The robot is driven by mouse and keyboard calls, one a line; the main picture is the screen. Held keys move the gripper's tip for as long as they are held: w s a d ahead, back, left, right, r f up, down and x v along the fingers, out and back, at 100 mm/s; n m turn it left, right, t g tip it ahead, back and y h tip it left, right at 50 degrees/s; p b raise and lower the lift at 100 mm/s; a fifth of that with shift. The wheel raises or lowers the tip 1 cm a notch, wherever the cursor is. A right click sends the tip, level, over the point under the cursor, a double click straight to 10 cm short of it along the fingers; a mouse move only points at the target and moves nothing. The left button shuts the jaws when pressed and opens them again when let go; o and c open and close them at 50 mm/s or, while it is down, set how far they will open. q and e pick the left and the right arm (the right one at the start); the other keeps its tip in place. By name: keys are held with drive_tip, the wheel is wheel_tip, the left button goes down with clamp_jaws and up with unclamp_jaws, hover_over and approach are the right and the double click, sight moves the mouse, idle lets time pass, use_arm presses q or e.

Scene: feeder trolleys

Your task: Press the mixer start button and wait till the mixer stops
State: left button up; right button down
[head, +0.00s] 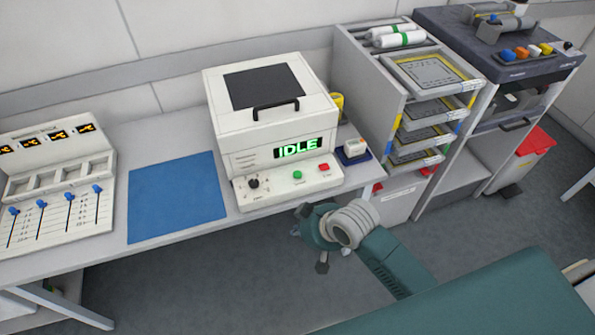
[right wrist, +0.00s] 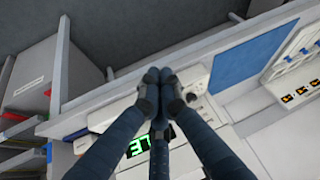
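The mixer (head: 235,135) is a white box with a dark window and black handle on its lid. Its display (head: 298,148) reads IDLE in green. On its front panel are a black knob (head: 253,183), a green button (head: 297,175) and a red button (head: 323,167). My right gripper (head: 303,211) is just in front of the panel, below the buttons, apparently apart from them. In the right wrist view its dark fingertips (right wrist: 160,74) are together and empty. The fingers hide the buttons and part of the upside-down display (right wrist: 138,146) there. My left gripper is not in view.
A blue mat (head: 177,197) lies left of the mixer, beside a slider console (head: 60,190). A yellow container (head: 337,104) and a small blue-and-white device (head: 353,151) stand to its right. A tray rack (head: 345,60) stands farther right. Grey floor lies in front of the bench.

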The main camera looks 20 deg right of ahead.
drive_tip(key=w+d+r+m+t, duration=0.1)
drive_tip(key=w+d+r, duration=0.15)
drive_tip(key=w, duration=1.15)
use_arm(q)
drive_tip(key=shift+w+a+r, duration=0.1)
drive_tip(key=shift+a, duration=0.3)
use_arm(e)
wheel_tip(320, 180, up, 4)
drive_tip(key=m+t, duration=0.2)
hover_over(299, 175)
drive_tip(key=shift+r, duration=0.15)
wheel_tip(299, 175, down, 7)
drive_tip(key=b, duration=0.7)
drive_tip(key=shift+b, duration=0.35)
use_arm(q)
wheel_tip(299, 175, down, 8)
use_arm(e)
drive_tip(key=shift+f, duration=0.95)
drive_tip(key=shift+f, duration=0.1)
drive_tip(key=shift+f, duration=0.3)
